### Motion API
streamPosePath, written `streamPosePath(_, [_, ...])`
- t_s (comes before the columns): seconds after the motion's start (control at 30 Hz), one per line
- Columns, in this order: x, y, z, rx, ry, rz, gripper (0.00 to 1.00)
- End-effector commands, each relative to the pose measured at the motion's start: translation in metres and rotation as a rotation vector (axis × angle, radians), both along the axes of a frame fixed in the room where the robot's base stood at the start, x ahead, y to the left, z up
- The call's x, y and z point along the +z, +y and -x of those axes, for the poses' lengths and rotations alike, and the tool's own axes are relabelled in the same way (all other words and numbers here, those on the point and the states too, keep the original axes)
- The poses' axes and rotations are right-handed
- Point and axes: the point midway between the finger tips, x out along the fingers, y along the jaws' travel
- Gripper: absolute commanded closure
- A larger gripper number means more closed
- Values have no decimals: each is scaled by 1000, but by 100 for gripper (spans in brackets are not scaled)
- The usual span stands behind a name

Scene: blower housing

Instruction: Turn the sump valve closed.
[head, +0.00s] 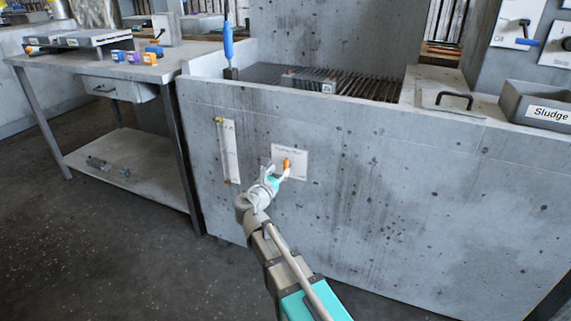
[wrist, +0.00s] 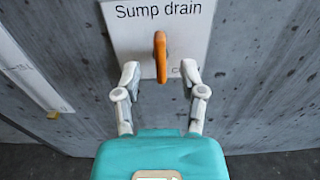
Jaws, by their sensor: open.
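The sump valve is an orange lever handle (wrist: 160,57) on a white plate (wrist: 190,22) marked "Sump drain" in the wrist view. The handle stands upright in that view. In the head view the orange handle (head: 287,165) shows on its plate (head: 301,154) on the front of the concrete wall. My gripper (wrist: 160,80) is open, its two fingers apart to the left and right of the handle's lower end. Part of the plate's lower lettering is hidden behind the right finger.
A gauge strip (head: 230,151) is mounted on the wall left of the valve plate. A metal workbench (head: 62,69) stands at left. A "Sludge" bin (head: 515,109) sits on the ledge at right. The wall face right of the plate is clear.

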Motion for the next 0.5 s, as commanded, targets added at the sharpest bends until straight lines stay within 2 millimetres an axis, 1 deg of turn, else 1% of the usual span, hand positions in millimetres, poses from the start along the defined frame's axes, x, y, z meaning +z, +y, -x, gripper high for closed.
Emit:
streamPosePath(0.03, [0, -2, -10, -1, 0, 0, 47])
streamPosePath(0.2, [0, -10, -32, -1, 0, 0, 47])
streamPosePath(0.33, [0, -15, -43, 0, 0, 0, 47])
streamPosePath(0.5, [0, -18, -50, 0, 0, 0, 47])
